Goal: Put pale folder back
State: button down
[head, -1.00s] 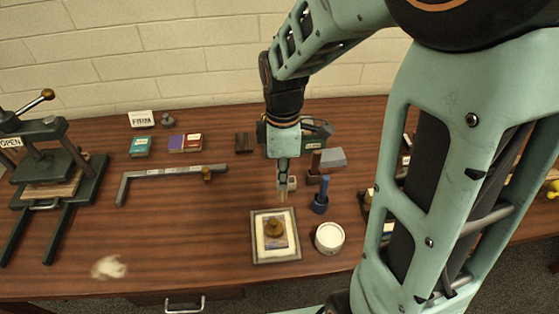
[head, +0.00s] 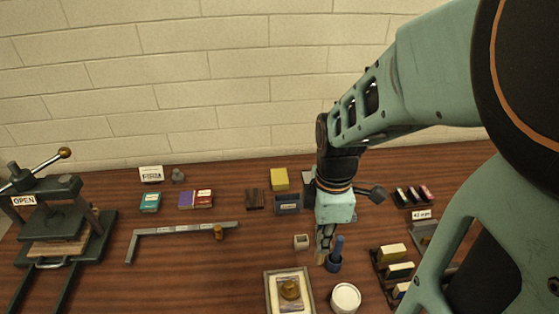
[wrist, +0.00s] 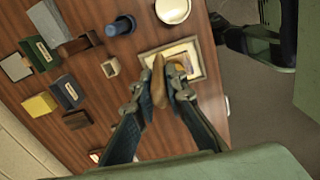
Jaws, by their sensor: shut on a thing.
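My gripper (head: 322,256) is shut on a slim tan piece, which I take for the pale folder (wrist: 158,82); it stands up between the fingertips (wrist: 162,95) in the wrist view. In the head view it is too small to make out clearly. A small pale square holder with a dark opening (head: 302,241) stands on the table just left of my gripper; it also shows in the wrist view (wrist: 111,68). The folder is apart from this holder. How high the folder hangs above the table is hard to tell.
A blue cup with a blue tool (head: 334,262) stands close to the right of my gripper. A framed tray (head: 268,292) with a brass weight and a white tub (head: 345,298) lie in front. A metal straightedge (head: 180,228) lies left. Boxes (head: 287,204) stand behind.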

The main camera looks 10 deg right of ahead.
jog(key=w+a+f+b, duration=0.1)
jog(key=w+f+b, duration=0.5)
jog(key=w+f, duration=0.7)
jog(key=shift+w, duration=0.35)
jog(key=c, duration=2.4)
grip_release()
jog(key=shift+f, duration=0.15)
jog(key=o, duration=0.4)
jog(key=shift+o, duration=0.2)
